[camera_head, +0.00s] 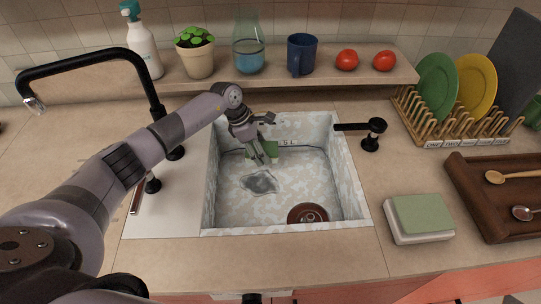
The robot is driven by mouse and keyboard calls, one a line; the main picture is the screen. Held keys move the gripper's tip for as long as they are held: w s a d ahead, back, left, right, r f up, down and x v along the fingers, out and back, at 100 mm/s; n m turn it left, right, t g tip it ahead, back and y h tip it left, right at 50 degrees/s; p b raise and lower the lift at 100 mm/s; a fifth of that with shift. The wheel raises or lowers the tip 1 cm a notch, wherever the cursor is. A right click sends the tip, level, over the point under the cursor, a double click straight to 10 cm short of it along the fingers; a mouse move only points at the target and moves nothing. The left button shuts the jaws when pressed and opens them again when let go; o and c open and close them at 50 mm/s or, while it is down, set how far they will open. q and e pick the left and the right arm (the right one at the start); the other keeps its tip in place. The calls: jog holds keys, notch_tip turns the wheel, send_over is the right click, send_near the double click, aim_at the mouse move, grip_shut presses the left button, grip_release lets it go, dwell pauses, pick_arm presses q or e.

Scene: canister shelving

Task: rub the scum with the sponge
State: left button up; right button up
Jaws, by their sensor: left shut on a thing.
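My left gripper (262,158) reaches down into the sink (347,185) near its back wall, with the arm coming in from the left. It is shut on the sponge (273,150), of which only small green parts show around the fingers. The scum (260,182) is a dark grey patch on the sink floor, just below and in front of the fingertips in the picture. The sponge appears a little apart from the scum; I cannot tell whether it touches the sink floor.
A black faucet (85,63) stands left, with a black fixture (371,134) at the sink's right. A brown drain (307,213) lies in the sink. Right are a green-and-white stack (422,213), a dish rack (452,127) and a brown tray (477,185). A shelf with pots and tomatoes runs behind.

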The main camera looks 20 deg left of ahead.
pick_arm(q)
jog(key=a+f+n, duration=0.1)
jog(key=w+a+f+n, duration=0.1)
jog(key=a+f+n+t, duration=0.1)
jog(key=a, duration=0.1)
jog(key=shift+w+f+y, duration=0.25)
jog(key=shift+y, duration=0.05)
jog(key=shift+a+f+n, duration=0.3)
jog(key=shift+f+n, duration=0.05)
jog(key=shift+n, duration=0.05)
jog(key=b, duration=0.4)
send_over(256, 170)
jog(key=shift+s+a+f, duration=0.15)
jog(key=shift+f, duration=0.8)
jog(key=shift+s+a+f, duration=0.1)
jog(key=shift+f, duration=0.85)
jog(key=shift+s+a+f, duration=0.15)
jog(key=shift+f, duration=0.8)
jog(key=shift+f+b, duration=0.9)
jog(key=shift+f, duration=0.1)
jog(key=shift+f, duration=0.1)
